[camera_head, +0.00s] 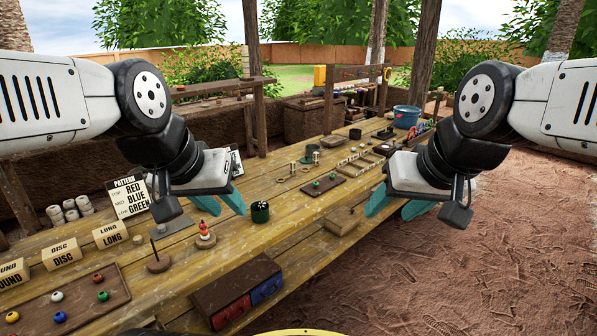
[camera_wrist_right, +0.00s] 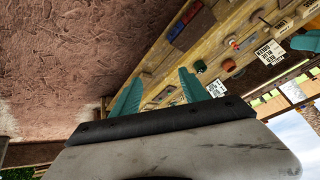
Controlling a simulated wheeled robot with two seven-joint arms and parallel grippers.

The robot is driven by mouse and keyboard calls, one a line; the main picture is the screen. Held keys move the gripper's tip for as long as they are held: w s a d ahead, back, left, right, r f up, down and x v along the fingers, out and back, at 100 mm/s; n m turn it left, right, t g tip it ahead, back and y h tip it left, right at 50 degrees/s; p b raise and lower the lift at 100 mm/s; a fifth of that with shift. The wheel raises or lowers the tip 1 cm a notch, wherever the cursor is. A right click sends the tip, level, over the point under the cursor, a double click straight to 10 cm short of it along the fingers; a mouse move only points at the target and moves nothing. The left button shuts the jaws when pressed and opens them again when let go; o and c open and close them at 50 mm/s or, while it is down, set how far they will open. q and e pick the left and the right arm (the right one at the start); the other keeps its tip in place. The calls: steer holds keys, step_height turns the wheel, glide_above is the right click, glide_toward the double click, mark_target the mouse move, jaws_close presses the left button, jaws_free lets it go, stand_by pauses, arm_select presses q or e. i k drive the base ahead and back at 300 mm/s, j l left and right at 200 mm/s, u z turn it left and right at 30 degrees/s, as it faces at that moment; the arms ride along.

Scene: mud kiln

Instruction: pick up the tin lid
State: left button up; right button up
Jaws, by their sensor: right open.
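I cannot surely pick out the tin lid. A dark green tin (camera_head: 260,213) stands upright near the table's front edge; its top looks dark, and I cannot tell whether a lid is on it. It also shows in the wrist view (camera_wrist_right: 200,66). A small dark flat round piece (camera_head: 306,160) lies further back on the table and may be a lid. My right gripper (camera_head: 396,206) is open and empty, off the table's front side, right of the tin. My left gripper (camera_head: 232,201) hangs above the table, left of the tin; its finger opening is partly hidden.
The wooden table (camera_head: 290,218) bears a red-topped piece (camera_head: 205,236), a spindle on a round base (camera_head: 158,258), a dark board (camera_head: 322,186) and a blue bucket (camera_head: 406,117). A box with red and blue fronts (camera_head: 238,291) sits at the front. Bare ground lies to the right.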

mark_target(306, 159)
steer(key=i+l, duration=0.4)
steer(key=i+l+u, duration=0.15)
steer(key=i+l, duration=0.75)
steer(key=i+l+u, duration=0.15)
steer(key=i+l, duration=0.65)
steer(key=l, duration=0.2)
steer(key=i+l+u, duration=0.15)
steer(key=i+l, duration=0.25)
steer(key=l, duration=0.15)
